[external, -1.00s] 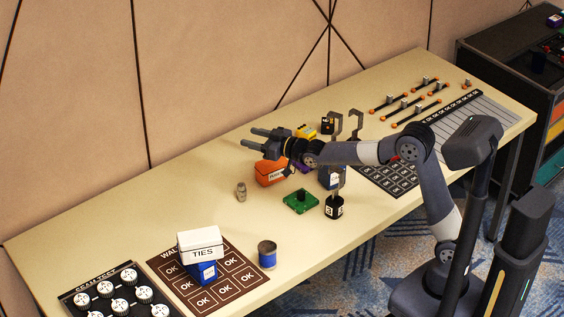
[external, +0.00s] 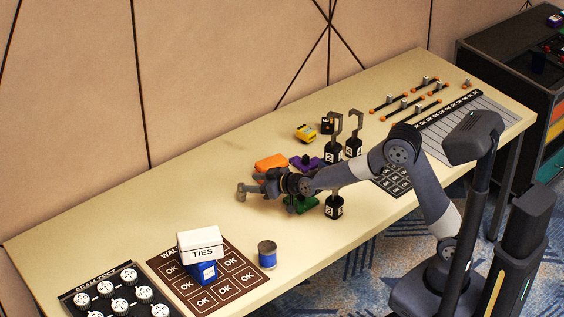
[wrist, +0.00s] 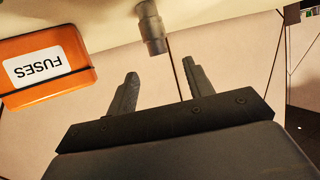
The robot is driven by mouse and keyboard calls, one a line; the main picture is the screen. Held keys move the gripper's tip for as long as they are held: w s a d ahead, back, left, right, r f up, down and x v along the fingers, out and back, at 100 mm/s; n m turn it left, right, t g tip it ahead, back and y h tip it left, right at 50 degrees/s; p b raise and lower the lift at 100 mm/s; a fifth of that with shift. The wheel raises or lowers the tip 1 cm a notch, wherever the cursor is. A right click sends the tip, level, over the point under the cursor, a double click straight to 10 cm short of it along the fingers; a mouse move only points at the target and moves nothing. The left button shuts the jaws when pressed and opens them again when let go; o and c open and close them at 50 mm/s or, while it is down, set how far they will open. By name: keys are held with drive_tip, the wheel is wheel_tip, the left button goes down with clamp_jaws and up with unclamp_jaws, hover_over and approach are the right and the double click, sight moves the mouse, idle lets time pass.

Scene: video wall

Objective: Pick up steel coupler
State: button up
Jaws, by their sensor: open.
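The steel coupler (wrist: 151,28) is a small grey metal cylinder with a stepped body. In the wrist view it is near the top edge, past the fingertips and roughly in line with the gap between them. In the external view the coupler (external: 241,191) stands on the table just left of the fingertips. My gripper (external: 251,189) is low over the table and open, with nothing between its fingers. The open fingers also show in the wrist view (wrist: 160,69). Whether a fingertip touches the coupler cannot be told.
An orange fuses box (wrist: 45,68) is close beside the gripper. A green part (external: 300,205) and black hooked weights (external: 334,207) are near my wrist. A blue can (external: 267,255) and a white ties box (external: 200,243) stand toward the front left. The table left of the coupler is clear.

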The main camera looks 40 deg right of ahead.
sight(241, 185)
drive_tip(key=shift+s+f+x, duration=0.1)
drive_tip(key=shift+f+x, duration=0.05)
drive_tip(key=shift+x, duration=0.85)
drive_tip(key=shift+s+f+x, duration=0.1)
drive_tip(key=shift+f+x, duration=0.1)
drive_tip(key=shift+x, duration=0.75)
drive_tip(key=shift+f+x, duration=0.15)
drive_tip(key=shift+x, duration=0.85)
drive_tip(key=shift+c, duration=0.2)
drive_tip(key=c, duration=1)
